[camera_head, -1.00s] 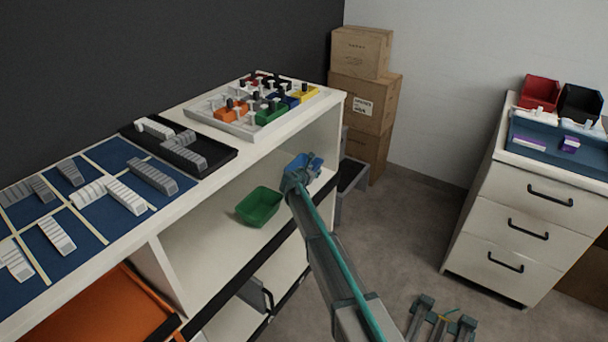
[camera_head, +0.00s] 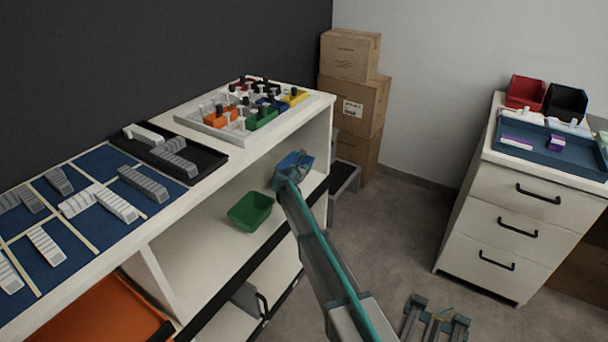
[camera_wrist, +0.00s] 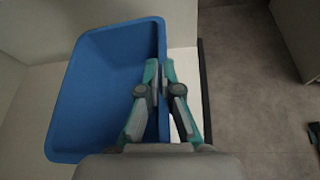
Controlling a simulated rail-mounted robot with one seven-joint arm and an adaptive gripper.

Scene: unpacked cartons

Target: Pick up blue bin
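The blue bin (camera_head: 293,159) is at the right end of the open shelf, partly hidden by my gripper (camera_head: 287,172). In the wrist view the blue bin (camera_wrist: 105,80) fills the left half, its open top toward the camera. My gripper (camera_wrist: 160,72) has its two fingers close together at the bin's right wall, one on the inner side and one on the outer side. The fingers look shut on that rim. I cannot tell whether the bin's base touches the shelf.
A green bin (camera_head: 250,210) sits on the same shelf, to the left. The shelf top (camera_head: 225,163) above carries a tray of coloured bins and grey parts. Cardboard boxes (camera_head: 352,104) stand behind. Open floor (camera_head: 390,225) lies right, before a drawer cabinet (camera_head: 520,225).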

